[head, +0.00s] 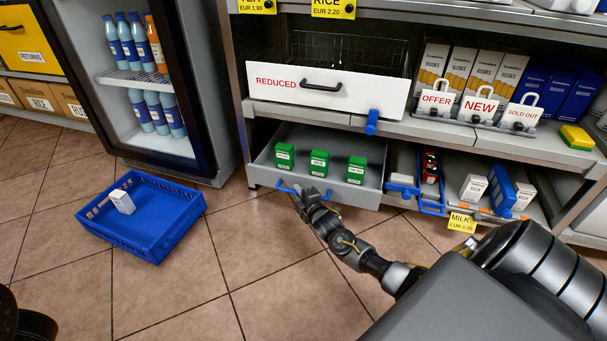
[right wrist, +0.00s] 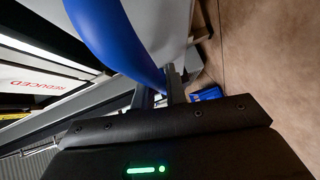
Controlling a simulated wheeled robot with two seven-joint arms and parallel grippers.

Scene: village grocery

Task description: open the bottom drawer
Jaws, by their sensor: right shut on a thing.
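The bottom drawer (head: 262,169) is grey and stands pulled out from the shelf unit, below the white REDUCED drawer. Three green boxes stand in a row inside it. Its blue handle (head: 289,189) is on the front, left of the middle. My right gripper (head: 301,193) is at this handle, shut on it, with my arm reaching in from the lower right. In the right wrist view the blue handle (right wrist: 118,38) fills the upper middle, between the dark fingers (right wrist: 172,85). The left gripper is not in view.
A blue crate (head: 150,246) with a white box lies on the tiled floor at left. The white REDUCED drawer (head: 380,92) sits above, partly out. A fridge with bottles stands at left. Shelves with boxes and sign stands are at right. Floor in front of the drawer is clear.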

